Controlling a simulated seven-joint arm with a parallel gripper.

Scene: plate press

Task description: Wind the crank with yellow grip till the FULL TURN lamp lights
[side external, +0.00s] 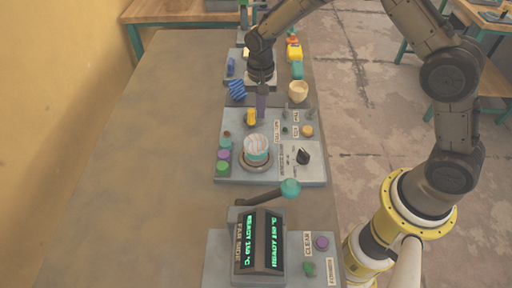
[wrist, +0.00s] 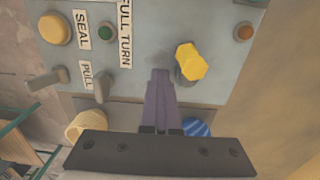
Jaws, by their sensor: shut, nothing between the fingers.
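The crank's yellow grip (side external: 251,117) stands on the far part of the grey press panel (side external: 232,121). In the wrist view the yellow grip (wrist: 190,63) is a faceted knob above and right of my fingertips. My gripper (side external: 262,116) points down just right of the grip; its fingers (wrist: 161,74) are shut and empty, apart from the grip in the wrist view. The FULL TURN label (wrist: 125,32) is beside a small dark green lamp (wrist: 105,32), which looks unlit. The crank's arm under the grip is mostly hidden.
A striped dome (side external: 256,146), coloured buttons (side external: 223,154) and a black knob (side external: 303,156) crowd the panel. A cream cup (side external: 298,90) and blue striped object (side external: 237,90) stand behind. Two toggle levers (wrist: 48,80) are left of my fingers. The table's left side is clear.

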